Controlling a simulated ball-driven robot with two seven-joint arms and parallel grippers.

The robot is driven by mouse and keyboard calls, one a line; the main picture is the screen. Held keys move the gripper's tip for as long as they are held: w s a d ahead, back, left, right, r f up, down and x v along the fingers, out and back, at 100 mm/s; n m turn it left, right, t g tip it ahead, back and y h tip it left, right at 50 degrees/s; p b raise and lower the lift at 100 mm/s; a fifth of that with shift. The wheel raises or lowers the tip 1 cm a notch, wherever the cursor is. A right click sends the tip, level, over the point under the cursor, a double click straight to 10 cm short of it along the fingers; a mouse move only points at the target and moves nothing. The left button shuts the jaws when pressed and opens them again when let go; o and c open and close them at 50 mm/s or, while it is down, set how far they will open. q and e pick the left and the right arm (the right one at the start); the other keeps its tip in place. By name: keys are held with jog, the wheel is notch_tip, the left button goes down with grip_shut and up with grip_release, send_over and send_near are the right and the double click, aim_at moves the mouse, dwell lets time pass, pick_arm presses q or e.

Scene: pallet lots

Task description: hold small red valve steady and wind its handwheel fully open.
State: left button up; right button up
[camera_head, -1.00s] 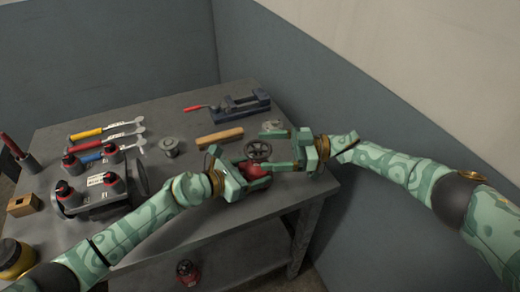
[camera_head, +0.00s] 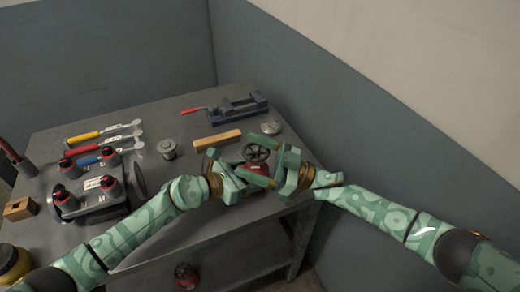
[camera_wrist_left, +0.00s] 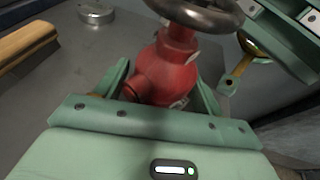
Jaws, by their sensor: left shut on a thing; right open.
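The small red valve (camera_wrist_left: 165,72) stands upright on the table, with its dark handwheel (camera_wrist_left: 207,14) on top. In the head view the handwheel (camera_head: 256,153) shows above the red body (camera_head: 252,168), which is partly hidden by the grippers. My left gripper (camera_wrist_left: 163,88) is shut on the valve's body, one finger on each side. It also shows in the head view (camera_head: 246,175). My right gripper (camera_head: 284,165) is open, just right of the handwheel. Its fingers lie close to the rim; whether they touch it I cannot tell.
A wooden bar (camera_head: 217,140) and a grey disc (camera_head: 271,128) lie behind the valve. A blue vise (camera_head: 238,106) sits at the back edge. A wall stands close on the right.

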aim_at(255, 150)
jog(key=s+d+f+m+t+h, duration=0.2)
jog(key=s+d+m+t+h, duration=0.45)
jog(key=m+t+h, duration=0.45)
jog(key=shift+n+h, duration=0.5)
jog(key=shift+n, duration=0.1)
jog(key=x, duration=1.2)
jog(key=shift+w+d+f, duration=0.2)
jog(key=shift+w+f, duration=0.1)
jog(key=shift+w, duration=0.05)
jog(key=c, duration=1)
